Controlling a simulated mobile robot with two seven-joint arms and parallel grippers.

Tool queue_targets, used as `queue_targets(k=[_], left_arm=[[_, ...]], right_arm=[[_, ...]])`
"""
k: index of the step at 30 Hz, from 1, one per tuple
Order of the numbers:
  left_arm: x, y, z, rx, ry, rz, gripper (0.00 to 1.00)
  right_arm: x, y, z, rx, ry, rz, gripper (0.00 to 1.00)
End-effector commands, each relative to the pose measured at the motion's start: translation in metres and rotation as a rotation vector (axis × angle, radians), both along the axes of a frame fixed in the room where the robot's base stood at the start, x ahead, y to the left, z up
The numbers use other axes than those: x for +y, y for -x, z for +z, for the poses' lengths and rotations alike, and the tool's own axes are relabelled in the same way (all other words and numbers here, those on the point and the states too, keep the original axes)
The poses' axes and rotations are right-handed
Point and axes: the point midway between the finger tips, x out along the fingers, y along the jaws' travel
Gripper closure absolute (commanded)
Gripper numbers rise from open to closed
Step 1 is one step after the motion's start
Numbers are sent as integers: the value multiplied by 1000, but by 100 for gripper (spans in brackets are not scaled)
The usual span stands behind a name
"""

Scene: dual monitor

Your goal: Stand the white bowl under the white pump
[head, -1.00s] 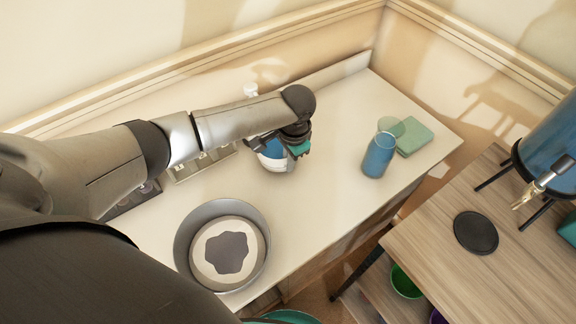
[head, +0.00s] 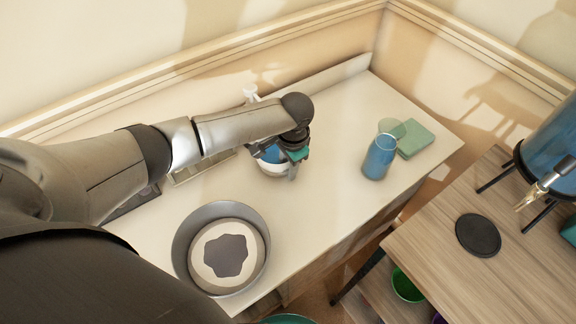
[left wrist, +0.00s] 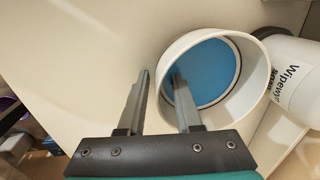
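The white bowl (head: 270,168) with a blue inside stands on the counter under my left gripper (head: 290,172). In the left wrist view, the fingers of the left gripper (left wrist: 162,76) are apart and straddle the near rim of the bowl (left wrist: 255,58). One finger is inside the bowl and one outside, with a gap seeming to show at the wall. The white pump (head: 251,93) shows only its top behind my arm. In the left wrist view, a white labelled bottle (left wrist: 300,75), which looks like the pump's body, is close beside the bowl. My right gripper is not in view.
A grey pan (head: 187,262) with a patterned round piece (head: 225,254) stands at the front left. A blue bottle (head: 379,158), a green glass (head: 391,128) and a green block (head: 415,139) stand at the right. The counter (head: 325,200) is clear between.

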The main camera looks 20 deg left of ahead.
Motion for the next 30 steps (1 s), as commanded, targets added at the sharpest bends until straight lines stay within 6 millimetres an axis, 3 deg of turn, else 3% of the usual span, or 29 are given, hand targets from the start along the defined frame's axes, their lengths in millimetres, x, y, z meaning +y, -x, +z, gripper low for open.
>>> queue_targets(k=[5,18,24,30], left_arm=[[-1,0,14,-2,1,0,67],[-10,5,103,-3,2,0,67],[-11,6,121,-1,1,1,67],[-12,6,123,-1,1,1,67]], right_arm=[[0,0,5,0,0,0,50],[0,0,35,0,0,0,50],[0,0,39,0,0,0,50],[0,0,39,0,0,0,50]])
